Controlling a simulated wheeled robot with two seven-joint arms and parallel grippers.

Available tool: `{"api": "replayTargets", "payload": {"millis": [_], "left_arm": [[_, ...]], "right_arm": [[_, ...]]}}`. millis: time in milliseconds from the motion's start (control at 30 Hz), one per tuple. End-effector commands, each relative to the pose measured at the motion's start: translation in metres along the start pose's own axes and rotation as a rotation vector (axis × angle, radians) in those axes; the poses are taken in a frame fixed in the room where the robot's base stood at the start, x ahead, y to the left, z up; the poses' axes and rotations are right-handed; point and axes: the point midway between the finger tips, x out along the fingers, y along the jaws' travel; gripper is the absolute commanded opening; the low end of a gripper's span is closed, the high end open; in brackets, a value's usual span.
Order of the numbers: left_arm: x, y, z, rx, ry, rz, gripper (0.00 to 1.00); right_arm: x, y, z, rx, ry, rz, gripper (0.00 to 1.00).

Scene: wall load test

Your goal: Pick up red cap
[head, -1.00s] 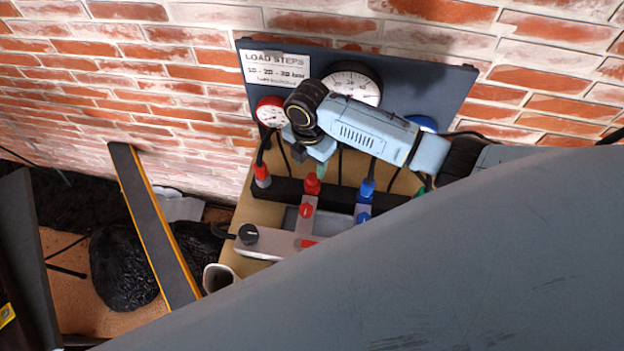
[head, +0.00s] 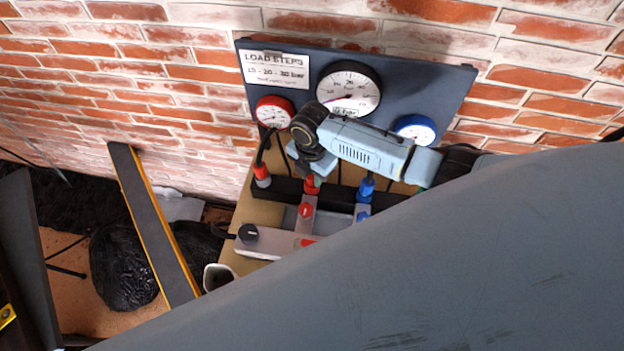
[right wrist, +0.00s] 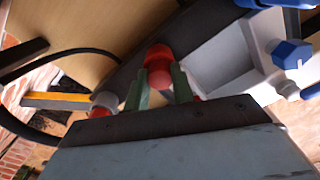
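The red cap (head: 311,184) sits upright on the dark bar below the gauge board, partly covered by my right gripper in the head view. In the right wrist view the red cap (right wrist: 158,64) lies between the tips of the two green fingers. My right gripper (right wrist: 159,74) is open, with one finger on each side of the cap. I cannot tell whether either finger touches it. In the head view the right gripper (head: 313,174) is right above the cap and its fingertips are mostly hidden. My left gripper is not in view.
A blue fitting (head: 366,188) stands right of the cap, a red-and-grey plug (head: 262,175) left. A grey manifold with a red knob (head: 305,211) is in front. Behind stands a board with gauges (head: 349,88). A large grey surface covers the lower right.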

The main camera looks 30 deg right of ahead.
Motion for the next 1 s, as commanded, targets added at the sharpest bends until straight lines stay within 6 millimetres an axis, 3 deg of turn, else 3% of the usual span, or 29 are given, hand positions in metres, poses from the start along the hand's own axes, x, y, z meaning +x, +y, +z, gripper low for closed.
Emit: {"api": "replayTargets", "payload": {"millis": [100,367,533,667,1000], "left_arm": [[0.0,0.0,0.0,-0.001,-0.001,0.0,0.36],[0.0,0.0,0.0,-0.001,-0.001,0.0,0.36],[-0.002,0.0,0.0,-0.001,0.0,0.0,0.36],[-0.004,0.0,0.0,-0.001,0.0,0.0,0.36],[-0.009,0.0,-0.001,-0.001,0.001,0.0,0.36]], "right_arm": [[0.0,0.0,0.0,0.0,0.0,0.0,0.0],[-0.001,0.0,0.0,0.0,0.0,0.0,0.0],[-0.012,0.001,0.001,0.0,0.0,0.002,0.0],[-0.032,0.0,0.001,-0.001,-0.002,0.004,0.0],[-0.113,0.0,0.001,-0.002,-0.001,0.005,0.0]]}}
